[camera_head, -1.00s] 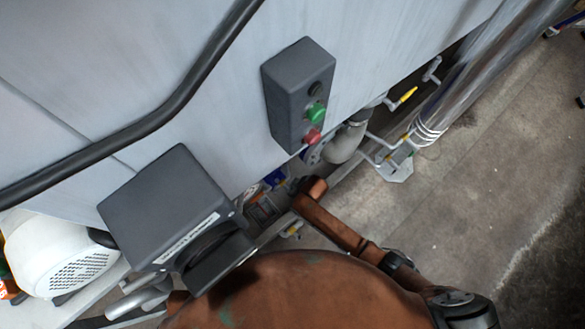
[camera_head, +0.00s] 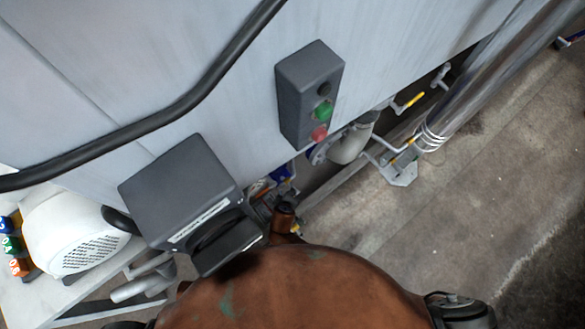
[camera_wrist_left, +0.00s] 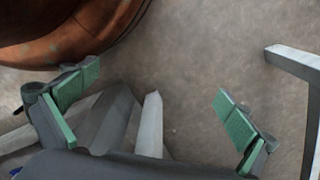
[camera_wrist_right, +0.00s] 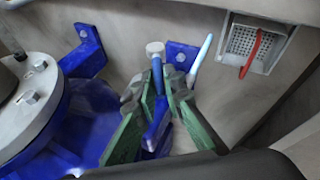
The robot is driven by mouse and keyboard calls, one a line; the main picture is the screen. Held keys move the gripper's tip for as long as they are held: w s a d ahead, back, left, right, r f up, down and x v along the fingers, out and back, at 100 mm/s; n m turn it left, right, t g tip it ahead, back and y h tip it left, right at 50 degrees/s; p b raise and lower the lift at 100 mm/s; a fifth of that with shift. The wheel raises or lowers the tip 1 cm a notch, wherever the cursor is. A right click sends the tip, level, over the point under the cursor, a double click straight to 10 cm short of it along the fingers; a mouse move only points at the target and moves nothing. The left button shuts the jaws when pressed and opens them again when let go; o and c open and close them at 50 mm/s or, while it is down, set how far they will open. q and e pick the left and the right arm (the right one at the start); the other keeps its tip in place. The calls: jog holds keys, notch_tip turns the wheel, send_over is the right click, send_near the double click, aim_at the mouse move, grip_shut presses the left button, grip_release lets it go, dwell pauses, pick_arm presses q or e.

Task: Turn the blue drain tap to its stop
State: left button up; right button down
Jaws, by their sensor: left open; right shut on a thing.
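In the right wrist view my right gripper (camera_wrist_right: 166,88) is shut, its green-padded fingers closed on the blue tap handle (camera_wrist_right: 157,74). The handle stands up between the fingertips, close to a pale round bolt head. More blue metal shows below, between the fingers, but the rest of the tap is hidden by them. Neither gripper can be made out there.
In the right wrist view a blue flanged fitting (camera_wrist_right: 85,115) is left of the gripper, and a boxed grille with a red handle (camera_wrist_right: 252,52) is right. In the head view a button box (camera_head: 305,92) and a dark grey box (camera_head: 180,190) jut from the panel.

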pick_arm(q)
jog(key=shift+w+d+r, duration=0.1)
jog(key=shift+r, duration=0.35)
jog(key=shift+w+d+r, duration=0.1)
jog(key=shift+r, duration=0.3)
pick_arm(e)
jog(key=shift+s+a+f, duration=0.2)
jog(key=c, duration=2)
grip_release()
jog(key=v, duration=1.2)
jog(key=shift+s+a+f, duration=0.1)
jog(key=shift+a, duration=0.05)
